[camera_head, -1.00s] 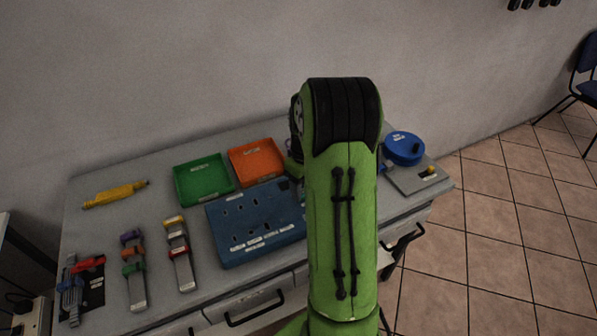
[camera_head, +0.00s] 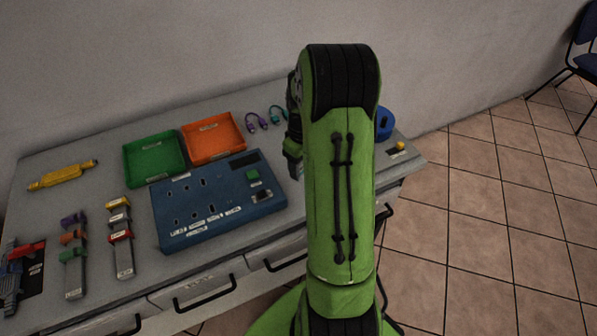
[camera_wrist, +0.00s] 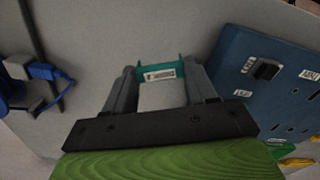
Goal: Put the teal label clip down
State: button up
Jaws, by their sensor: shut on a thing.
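The teal label clip (camera_wrist: 158,70), with a white printed label on its face, is between the fingertips of my gripper (camera_wrist: 161,84) in the wrist view. My gripper is shut on it. Plain grey worktop lies around and beyond the clip. I cannot tell whether the clip touches the worktop or is just above it. In the head view my arm hides the clip and most of the gripper.
The blue socket panel (camera_head: 178,238) lies close by, also at the right of the wrist view (camera_wrist: 232,62). A blue cable and plug (camera_wrist: 45,72) are at the wrist view's left. Green (camera_head: 130,165) and orange (camera_head: 188,146) trays, and purple (camera_head: 255,123) and teal (camera_head: 277,116) cables, lie behind.

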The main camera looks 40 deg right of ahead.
jog(key=shift+f+b, duration=0.3)
jog(key=shift+f, duration=1.2)
jog(key=shift+f, duration=0.2)
jog(key=o, duration=1.1)
